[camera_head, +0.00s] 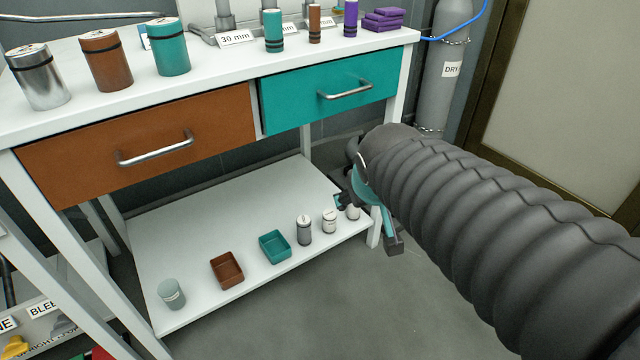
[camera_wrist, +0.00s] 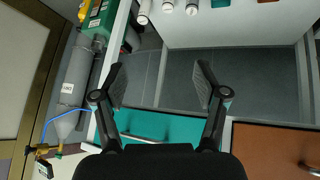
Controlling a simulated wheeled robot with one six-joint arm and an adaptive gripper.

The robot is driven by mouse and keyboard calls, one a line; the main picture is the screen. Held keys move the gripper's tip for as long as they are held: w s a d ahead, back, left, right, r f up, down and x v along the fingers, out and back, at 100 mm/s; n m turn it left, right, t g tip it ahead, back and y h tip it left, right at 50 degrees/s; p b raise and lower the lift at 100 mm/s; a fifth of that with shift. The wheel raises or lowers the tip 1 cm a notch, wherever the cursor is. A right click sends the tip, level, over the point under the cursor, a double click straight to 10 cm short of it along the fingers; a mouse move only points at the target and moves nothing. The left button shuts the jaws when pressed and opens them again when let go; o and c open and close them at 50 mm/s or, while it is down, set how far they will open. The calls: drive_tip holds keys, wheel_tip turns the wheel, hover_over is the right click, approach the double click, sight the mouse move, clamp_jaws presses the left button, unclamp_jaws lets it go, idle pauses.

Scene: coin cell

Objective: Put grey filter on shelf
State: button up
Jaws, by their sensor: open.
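My gripper (camera_wrist: 160,84) is open and empty in the wrist view, with its two fingers well apart. In the head view it hangs by the right end of the lower shelf (camera_head: 190,245), partly hidden by my arm. On that shelf stand a dark grey cylinder with a light top (camera_head: 304,230), a white-topped cylinder (camera_head: 329,221) and another pale one (camera_head: 352,212) close to my gripper. A pale grey cylinder (camera_head: 172,293) stands alone at the shelf's left front. I cannot tell which one is the grey filter. Small cylinders (camera_wrist: 192,8) show at the wrist view's top edge.
A brown tray (camera_head: 227,283) and a teal tray (camera_head: 275,259) sit on the lower shelf. Above are a brown drawer (camera_head: 140,145) and a teal drawer (camera_head: 330,88), both with handles. Canisters (camera_head: 107,65) stand on the tabletop. A gas cylinder (camera_head: 450,75) stands behind right.

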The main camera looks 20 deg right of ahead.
drive_tip(key=s+a+f+g+y, duration=0.1)
drive_tip(key=s+a+y, duration=0.1)
drive_tip(key=s+a, duration=0.3)
drive_tip(key=s, duration=0.4)
drive_tip(key=shift+s+a+g, duration=0.15)
drive_tip(key=shift+s+g, duration=0.15)
drive_tip(key=shift+s, duration=0.1)
idle(0.4)
